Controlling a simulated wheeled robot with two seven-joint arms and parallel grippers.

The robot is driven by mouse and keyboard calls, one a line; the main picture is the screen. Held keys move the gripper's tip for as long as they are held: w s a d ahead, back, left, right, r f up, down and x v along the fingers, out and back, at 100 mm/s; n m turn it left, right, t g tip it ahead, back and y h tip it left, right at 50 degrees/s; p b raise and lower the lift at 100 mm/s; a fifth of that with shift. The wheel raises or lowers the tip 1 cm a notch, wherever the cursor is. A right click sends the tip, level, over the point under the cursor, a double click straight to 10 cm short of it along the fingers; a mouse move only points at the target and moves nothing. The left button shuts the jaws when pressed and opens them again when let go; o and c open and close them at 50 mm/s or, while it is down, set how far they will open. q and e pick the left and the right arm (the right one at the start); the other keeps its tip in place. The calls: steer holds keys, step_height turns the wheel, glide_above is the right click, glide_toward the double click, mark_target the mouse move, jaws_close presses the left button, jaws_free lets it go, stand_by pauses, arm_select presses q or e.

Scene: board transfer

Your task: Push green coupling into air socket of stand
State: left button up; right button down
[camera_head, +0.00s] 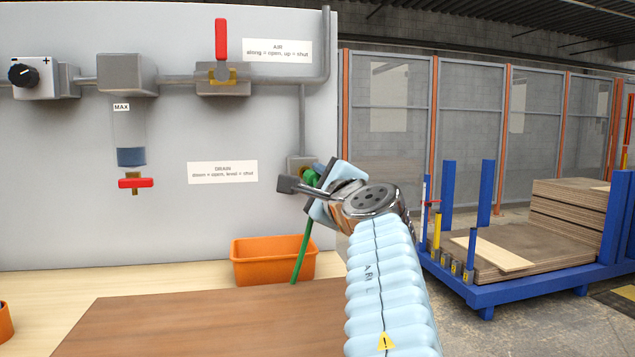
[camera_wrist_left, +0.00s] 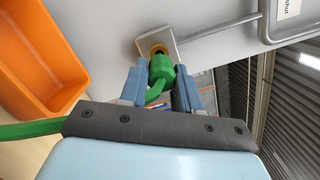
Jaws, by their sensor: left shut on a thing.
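My left gripper (camera_head: 318,180) is shut on the green coupling (camera_head: 310,177) at the right side of the grey stand panel (camera_head: 215,130). In the left wrist view the coupling (camera_wrist_left: 160,72) sits between the two blue fingers (camera_wrist_left: 161,90), its front end lined up with the brass air socket (camera_wrist_left: 158,49) on a grey square plate. The coupling's front overlaps the socket ring, and I cannot tell whether it is seated or just in front. In the head view the socket block (camera_head: 297,165) is partly hidden by the gripper. A green hose (camera_head: 301,255) hangs from the coupling. My right gripper is not in view.
The red air valve handle (camera_head: 221,39) points up. The red drain handle (camera_head: 136,183) is level below the cup (camera_head: 129,130). An orange bin (camera_head: 262,268) stands on the bench under the socket. A blue cart (camera_head: 520,285) with boards stands at right.

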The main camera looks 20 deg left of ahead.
arm_select(q)
steer(key=shift+p+x, duration=0.3)
steer(key=shift+x, duration=1.1)
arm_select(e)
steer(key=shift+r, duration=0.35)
arm_select(q)
steer(key=o, duration=1.1)
steer(key=shift+w+d+f, duration=0.1)
steer(key=shift+w, duration=0.05)
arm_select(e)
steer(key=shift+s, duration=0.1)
